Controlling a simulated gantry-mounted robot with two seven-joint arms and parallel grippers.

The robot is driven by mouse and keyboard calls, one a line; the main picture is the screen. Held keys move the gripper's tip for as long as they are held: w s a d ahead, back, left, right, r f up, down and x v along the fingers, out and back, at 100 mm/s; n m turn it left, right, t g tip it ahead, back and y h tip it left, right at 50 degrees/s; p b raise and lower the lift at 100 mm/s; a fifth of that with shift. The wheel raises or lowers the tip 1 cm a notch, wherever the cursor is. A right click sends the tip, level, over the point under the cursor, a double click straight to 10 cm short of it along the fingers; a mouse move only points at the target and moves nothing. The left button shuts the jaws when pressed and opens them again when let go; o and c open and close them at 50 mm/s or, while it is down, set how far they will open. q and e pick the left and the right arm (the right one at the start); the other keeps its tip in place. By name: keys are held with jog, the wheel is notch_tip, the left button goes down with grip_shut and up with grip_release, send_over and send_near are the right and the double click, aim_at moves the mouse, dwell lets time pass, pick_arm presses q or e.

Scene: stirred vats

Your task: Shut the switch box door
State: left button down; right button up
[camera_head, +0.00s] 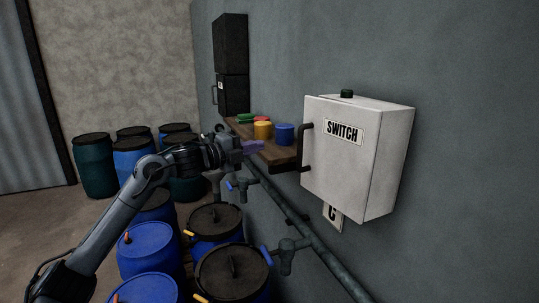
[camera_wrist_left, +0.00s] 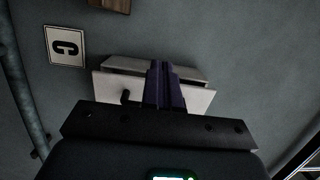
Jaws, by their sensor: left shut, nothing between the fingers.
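The white switch box (camera_head: 395,165) is mounted on the grey wall at the right. Its door (camera_head: 330,180) carries a SWITCH label and a dark handle (camera_head: 306,148) on its left side. In the left wrist view, the door (camera_wrist_left: 108,88) appears to stand ajar, with a dark gap between it and the box (camera_wrist_left: 190,71). My left gripper (camera_head: 260,146) is shut and empty, left of the box and apart from the handle in the head view. Its purple fingers (camera_wrist_left: 164,72) cover part of the box and door in the wrist view. My right gripper is not visible.
A wooden shelf (camera_head: 282,153) with a yellow pot (camera_head: 263,130) and a blue pot (camera_head: 284,134) lies left of the box. A pipe (camera_head: 318,250) runs below along the wall. Several lidded blue vats (camera_head: 150,245) stand below my left arm. A C sign (camera_wrist_left: 65,46) hangs near the box.

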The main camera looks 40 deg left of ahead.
pick_arm(q)
jog(key=s+d+m+g+h+b, duration=0.15)
jog(key=s+m+b, duration=0.35)
jog(key=m, duration=0.6)
jog(key=s+d+m+h+b, duration=0.2)
jog(key=s+m+h+b, duration=0.15)
jog(key=s+m, duration=0.5)
jog(key=w+d+m+p, duration=0.1)
jog(key=w+d+p, duration=0.4)
jog(key=w, duration=0.9)
jog(key=shift+d+r+m, duration=0.3)
jog(key=shift+d+m, duration=0.05)
jog(key=shift+d, duration=0.7)
